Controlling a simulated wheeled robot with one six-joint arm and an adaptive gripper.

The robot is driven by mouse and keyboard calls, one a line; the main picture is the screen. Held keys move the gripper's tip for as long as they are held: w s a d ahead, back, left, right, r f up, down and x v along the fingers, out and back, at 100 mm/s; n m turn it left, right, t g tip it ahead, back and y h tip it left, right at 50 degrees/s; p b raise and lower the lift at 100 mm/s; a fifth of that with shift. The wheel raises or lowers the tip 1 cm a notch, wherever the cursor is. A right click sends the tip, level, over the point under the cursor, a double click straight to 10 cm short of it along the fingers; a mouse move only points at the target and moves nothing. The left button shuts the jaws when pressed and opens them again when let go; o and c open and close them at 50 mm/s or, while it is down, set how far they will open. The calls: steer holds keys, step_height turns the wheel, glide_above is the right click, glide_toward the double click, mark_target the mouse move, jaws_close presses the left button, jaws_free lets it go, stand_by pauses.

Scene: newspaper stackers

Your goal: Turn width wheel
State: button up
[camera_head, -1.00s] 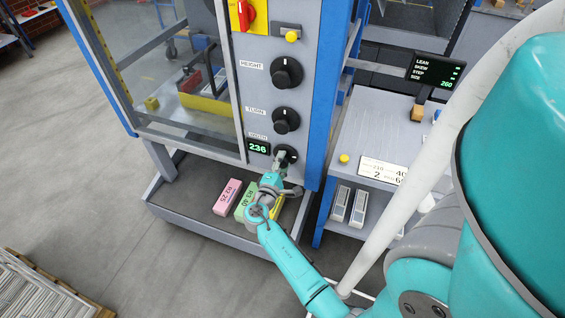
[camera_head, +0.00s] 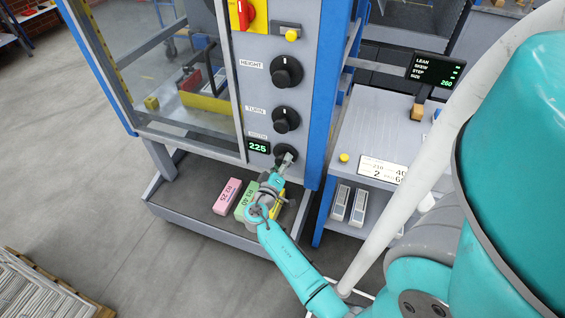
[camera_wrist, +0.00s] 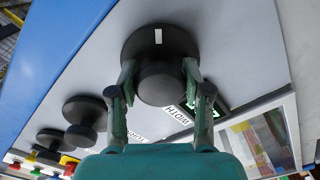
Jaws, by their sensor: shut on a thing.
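The black width wheel (camera_head: 285,152) is the lowest of three knobs on the machine's grey front panel. My gripper (camera_head: 284,163) reaches up to it from below and partly hides it. In the wrist view the width wheel (camera_wrist: 160,50) fills the upper middle, with a white mark on its rim. My gripper's fingers (camera_wrist: 160,82) there stand on both sides of its hub and are shut on it. The green display (camera_head: 258,146) beside the wheel reads 225.
The turn knob (camera_head: 286,119) and height knob (camera_head: 286,71) sit above. A pink block (camera_head: 227,196) and a green block (camera_head: 246,201) lie on the lower tray near my wrist. A side table (camera_head: 375,125) with a small screen (camera_head: 437,69) stands to the right.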

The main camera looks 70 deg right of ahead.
steer(key=m, duration=0.7)
steer(key=shift+w+f, duration=0.1)
steer(key=shift+f, duration=0.05)
steer(key=m, duration=0.7)
steer(key=shift+w, duration=0.15)
stand_by(0.4)
steer(key=o, duration=1.1)
steer(key=shift+o, duration=0.2)
steer(key=a, duration=1.2)
steer(key=shift+s, duration=0.45)
